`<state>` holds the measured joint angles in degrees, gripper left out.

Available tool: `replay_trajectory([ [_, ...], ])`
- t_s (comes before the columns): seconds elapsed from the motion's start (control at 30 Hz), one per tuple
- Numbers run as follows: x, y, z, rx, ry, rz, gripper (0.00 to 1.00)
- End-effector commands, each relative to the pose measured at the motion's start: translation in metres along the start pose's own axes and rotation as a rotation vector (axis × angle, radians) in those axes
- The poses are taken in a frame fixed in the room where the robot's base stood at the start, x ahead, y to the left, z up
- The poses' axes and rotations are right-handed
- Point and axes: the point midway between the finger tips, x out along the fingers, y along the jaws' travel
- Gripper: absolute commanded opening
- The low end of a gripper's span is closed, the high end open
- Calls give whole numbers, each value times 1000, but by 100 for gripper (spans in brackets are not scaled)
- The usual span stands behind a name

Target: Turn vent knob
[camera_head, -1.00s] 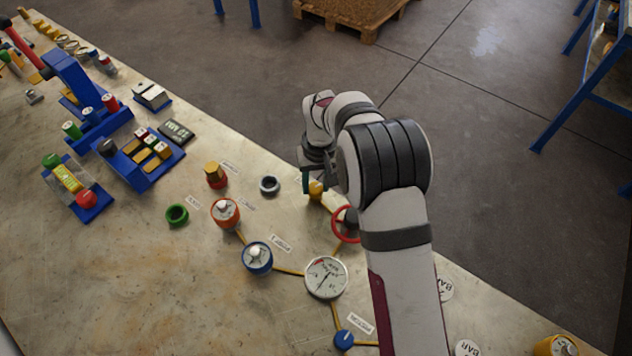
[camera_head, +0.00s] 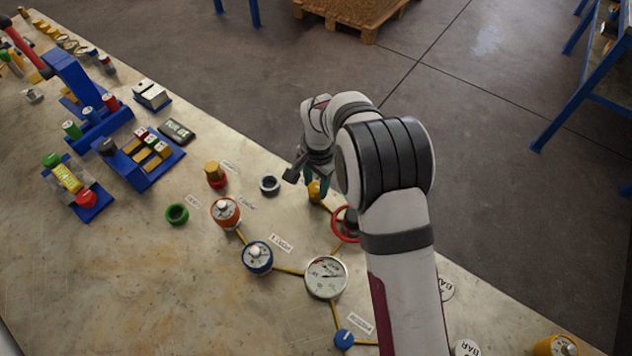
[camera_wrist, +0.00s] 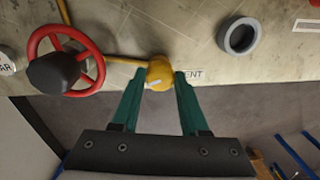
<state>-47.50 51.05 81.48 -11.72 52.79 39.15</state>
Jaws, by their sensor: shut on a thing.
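The yellow vent knob (camera_wrist: 160,70) stands at the end of a yellow pipe in the wrist view. It bears a small pale mark on its near left side. A label beside it reads "ENT", its start hidden by a finger. My gripper (camera_wrist: 161,76) has its two green fingers on either side of the knob, shut on it. In the head view the knob (camera_head: 314,192) shows partly below my gripper (camera_head: 316,184), at the bench's far edge. A round white gauge (camera_head: 326,277) is on the same pipework, its needle pointing right.
A red handwheel (camera_wrist: 66,61) with a dark hub stands left of the knob in the wrist view. A grey ring (camera_wrist: 238,37) lies to the right. A blue-capped vessel (camera_head: 257,257) and an orange vessel (camera_head: 226,213) stand on the bench, whose left front is clear.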

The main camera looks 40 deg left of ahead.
Motion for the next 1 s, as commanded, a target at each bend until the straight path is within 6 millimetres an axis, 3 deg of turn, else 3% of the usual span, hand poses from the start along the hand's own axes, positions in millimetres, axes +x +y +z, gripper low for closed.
replay_trajectory([
  [0.5,0,0,0,306,16,-1,0],
  [1.0,0,0,0,363,18,-1,0],
])
